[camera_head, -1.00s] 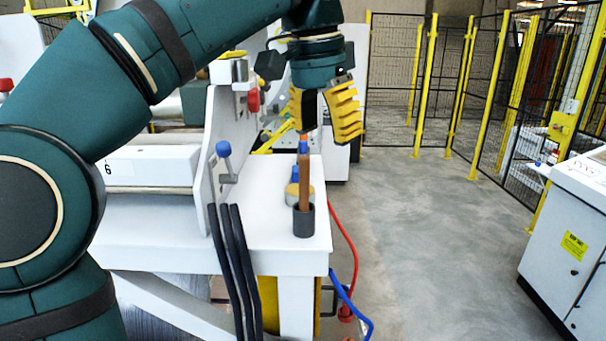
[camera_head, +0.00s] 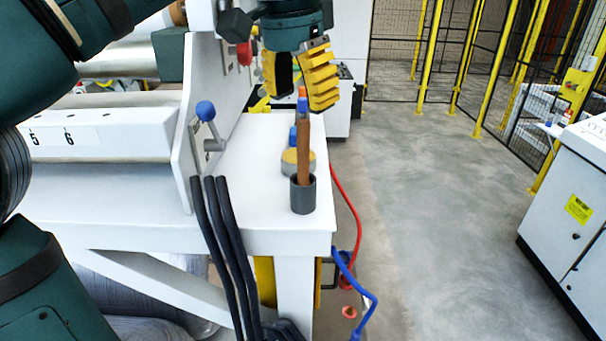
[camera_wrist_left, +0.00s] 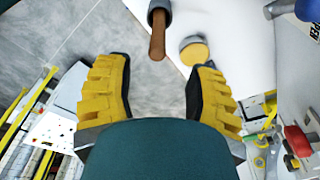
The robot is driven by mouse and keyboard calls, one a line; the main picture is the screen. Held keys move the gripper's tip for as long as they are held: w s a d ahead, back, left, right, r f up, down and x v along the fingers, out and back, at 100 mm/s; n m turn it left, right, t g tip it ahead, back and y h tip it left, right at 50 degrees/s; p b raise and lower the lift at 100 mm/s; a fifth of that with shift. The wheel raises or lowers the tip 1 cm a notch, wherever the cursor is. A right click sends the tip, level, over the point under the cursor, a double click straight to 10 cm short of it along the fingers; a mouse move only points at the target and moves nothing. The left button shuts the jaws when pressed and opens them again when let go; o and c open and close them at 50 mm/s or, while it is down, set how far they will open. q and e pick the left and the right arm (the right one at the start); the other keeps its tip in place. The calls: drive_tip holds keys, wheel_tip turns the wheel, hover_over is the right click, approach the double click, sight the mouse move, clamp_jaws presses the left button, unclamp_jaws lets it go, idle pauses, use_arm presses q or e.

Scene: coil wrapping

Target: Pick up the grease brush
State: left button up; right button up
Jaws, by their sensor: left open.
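The grease brush (camera_head: 305,150) has a brown handle and stands nearly upright in a dark grey cup (camera_head: 303,195) at the right end of the white table. Its lower end is hidden in the cup. In the left wrist view the brush handle (camera_wrist_left: 157,38) shows at the top, pointing down between the fingers, with the cup (camera_wrist_left: 158,8) behind it. My left gripper (camera_head: 292,86), with yellow ribbed fingers, is open and empty just above and behind the handle's top. In the left wrist view its fingers (camera_wrist_left: 155,95) are wide apart. My right gripper is not in view.
A round yellow-topped tin (camera_head: 297,162) stands behind the cup. A blue-knobbed lever (camera_head: 206,112) and black hoses (camera_head: 226,250) are on the left. A white cabinet (camera_head: 575,200) stands at the right. Open floor lies between it and the table (camera_head: 262,190).

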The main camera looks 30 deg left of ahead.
sight(303, 121)
use_arm(q)
drive_tip(key=shift+w+d+f+b, duration=0.15)
drive_tip(key=shift+f+b, duration=0.15)
drive_tip(key=shift+f, duration=1.3)
drive_tip(key=shift+w+d+f+b, duration=0.1)
drive_tip(key=shift+f+b, duration=0.2)
drive_tip(key=shift+f, duration=1.3)
drive_tip(key=shift+s, duration=0.1)
clamp_jaws()
